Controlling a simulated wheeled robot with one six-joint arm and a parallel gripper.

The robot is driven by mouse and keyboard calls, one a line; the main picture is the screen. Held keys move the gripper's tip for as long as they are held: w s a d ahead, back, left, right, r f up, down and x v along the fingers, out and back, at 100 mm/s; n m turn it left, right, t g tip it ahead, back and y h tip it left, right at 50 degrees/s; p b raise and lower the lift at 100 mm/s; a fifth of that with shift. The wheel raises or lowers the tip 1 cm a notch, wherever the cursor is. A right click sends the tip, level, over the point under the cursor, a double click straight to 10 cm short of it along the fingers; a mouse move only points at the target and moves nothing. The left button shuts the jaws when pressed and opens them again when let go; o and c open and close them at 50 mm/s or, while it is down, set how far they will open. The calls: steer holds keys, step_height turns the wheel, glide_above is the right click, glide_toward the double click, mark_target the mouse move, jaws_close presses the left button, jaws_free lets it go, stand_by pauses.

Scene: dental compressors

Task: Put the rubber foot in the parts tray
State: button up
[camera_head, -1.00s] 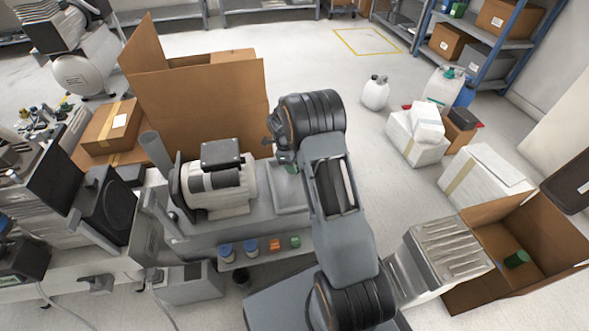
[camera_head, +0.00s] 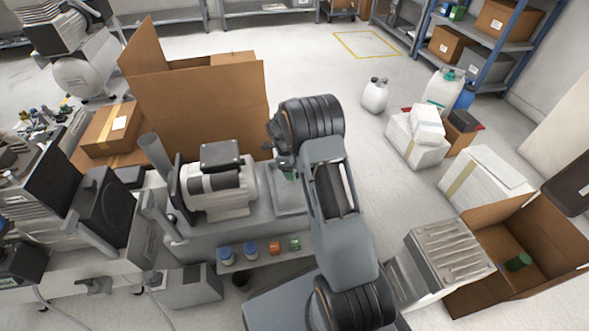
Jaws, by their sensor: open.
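My gripper (camera_head: 284,163) points down at the end of my arm, above a grey tray (camera_head: 290,203), which looks like the parts tray. The tray is on the grey bench to the right of a cream motor unit. The gripper is open, but my wrist and forearm hide most of it. A small green patch shows just below the gripper; I cannot tell what it is. A small dark round piece (camera_head: 240,281), possibly the rubber foot, sits low below the front ledge. It is too small to be sure. My gripper is well away from it.
A cream motor (camera_head: 217,185) with a black box on top stands left of the tray. Blue-lidded jars and orange and green pieces line a front ledge (camera_head: 262,262). A tall cardboard box (camera_head: 200,110) stands behind. An open carton (camera_head: 490,290) is at right.

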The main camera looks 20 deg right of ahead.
steer(key=p+v, duration=0.5)
steer(key=v, duration=0.7)
steer(key=s+a+r+n+t, duration=0.1)
steer(key=s+a+r+n, duration=0.2)
steer(key=s+r+n, duration=0.45)
steer(key=s+a+r+n+t+y, duration=0.1)
steer(key=s+a+r+n+t, duration=0.1)
steer(key=s+n, duration=0.6)
steer(key=s+a+r+n+t+y, duration=0.1)
steer(key=s+r+n, duration=0.3)
steer(key=s+n, duration=0.5)
steer(key=shift+s+a+n+t, duration=0.25)
steer(key=shift+a+n+t, duration=0.25)
steer(key=shift+a+n, duration=0.6)
steer(key=shift+d+r, duration=0.1)
steer(key=shift+d, duration=0.1)
